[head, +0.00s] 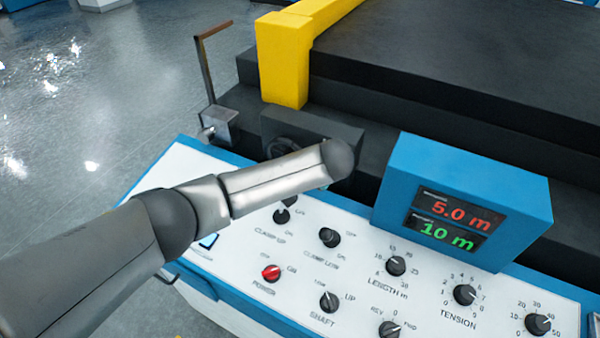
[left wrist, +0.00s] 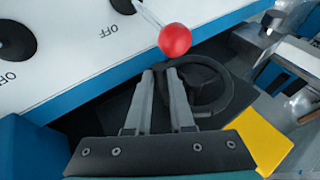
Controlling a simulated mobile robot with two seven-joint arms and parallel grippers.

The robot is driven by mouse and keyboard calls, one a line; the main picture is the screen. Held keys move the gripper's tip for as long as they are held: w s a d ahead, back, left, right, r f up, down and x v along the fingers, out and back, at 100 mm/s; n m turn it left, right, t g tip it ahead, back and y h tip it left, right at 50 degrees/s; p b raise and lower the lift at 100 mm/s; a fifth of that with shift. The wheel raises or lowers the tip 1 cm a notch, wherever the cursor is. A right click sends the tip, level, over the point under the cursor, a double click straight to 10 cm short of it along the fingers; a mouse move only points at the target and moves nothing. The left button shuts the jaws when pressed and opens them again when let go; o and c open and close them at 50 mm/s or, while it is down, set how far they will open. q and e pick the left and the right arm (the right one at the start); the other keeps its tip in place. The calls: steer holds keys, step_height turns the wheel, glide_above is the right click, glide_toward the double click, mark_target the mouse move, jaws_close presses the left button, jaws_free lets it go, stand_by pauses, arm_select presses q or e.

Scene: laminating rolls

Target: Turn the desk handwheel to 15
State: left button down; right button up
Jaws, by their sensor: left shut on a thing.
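The dark handwheel (head: 283,147) sits by the back edge of the white control desk, mostly hidden behind my left arm in the head view. In the left wrist view, the handwheel (left wrist: 236,92) is a black ring with spokes. My left gripper (left wrist: 161,72) has its two fingers at the near side of the rim and is shut on it. The gripper is hidden behind the arm in the head view. The display box (head: 465,195) reads 5.0 m in red and 10 m in green. No scale on the wheel is readable. My right gripper is not in view.
A red ball on a metal rod (left wrist: 175,39) stands close beyond my fingertips. The desk (head: 350,290) carries several black knobs and a red power knob (head: 271,273). A yellow bracket (head: 282,60) and a crank handle (head: 206,80) stand behind.

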arm_select(q)
steer(key=shift+f, duration=0.1)
stand_by(0.3)
steer(key=c, duration=0.8)
jaws_free()
steer(key=v, duration=1.5)
steer(key=shift+s+d+p, duration=0.1)
steer(key=shift+p, duration=0.3)
